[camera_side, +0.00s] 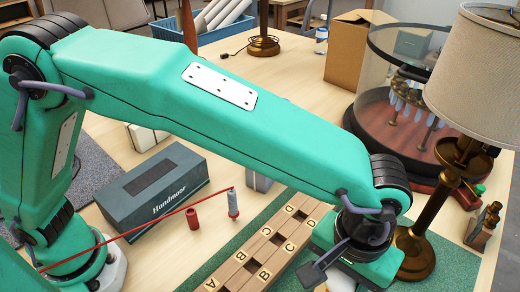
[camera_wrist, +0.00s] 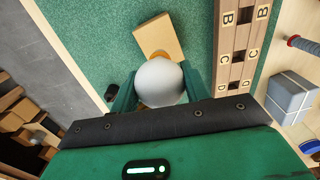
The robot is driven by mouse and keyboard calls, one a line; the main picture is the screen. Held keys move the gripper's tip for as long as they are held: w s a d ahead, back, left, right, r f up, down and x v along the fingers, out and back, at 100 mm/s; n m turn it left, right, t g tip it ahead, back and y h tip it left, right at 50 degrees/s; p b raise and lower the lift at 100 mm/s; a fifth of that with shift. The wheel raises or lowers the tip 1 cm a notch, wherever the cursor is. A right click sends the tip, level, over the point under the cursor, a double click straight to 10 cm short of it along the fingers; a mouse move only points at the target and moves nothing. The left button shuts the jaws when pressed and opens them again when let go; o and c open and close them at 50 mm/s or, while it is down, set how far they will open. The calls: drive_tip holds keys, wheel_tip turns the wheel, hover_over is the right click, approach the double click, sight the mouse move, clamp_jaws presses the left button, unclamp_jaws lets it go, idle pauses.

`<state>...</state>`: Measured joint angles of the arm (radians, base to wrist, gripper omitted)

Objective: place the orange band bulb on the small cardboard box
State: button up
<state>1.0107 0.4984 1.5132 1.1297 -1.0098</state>
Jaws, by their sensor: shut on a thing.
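The bulb (camera_wrist: 160,82) shows in the wrist view as a white globe with a bit of orange at its far edge. My gripper (camera_wrist: 156,90) is shut on it, with a green finger on each side. The small cardboard box (camera_wrist: 160,32) lies on the green mat just beyond the bulb in that view. The globe overlaps its near edge, and I cannot tell whether they touch. In the side view my gripper (camera_side: 345,268) is low over the mat at the lower right. A pale part of the bulb (camera_side: 341,283) shows at the bottom edge; the small box is hidden there.
A wooden lettered rack (camera_side: 262,250) lies beside the gripper. A brass lamp (camera_side: 415,240) with a beige shade stands close on the right. A glass-sided container (camera_side: 385,125) is behind.

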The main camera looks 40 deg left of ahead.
drive_tip(key=shift+f, duration=2)
drive_tip(key=shift+f, duration=0.15)
drive_tip(key=o, duration=1)
wheel_tip(320, 180, up, 12)
drive_tip(key=shift+r, duration=0.2)
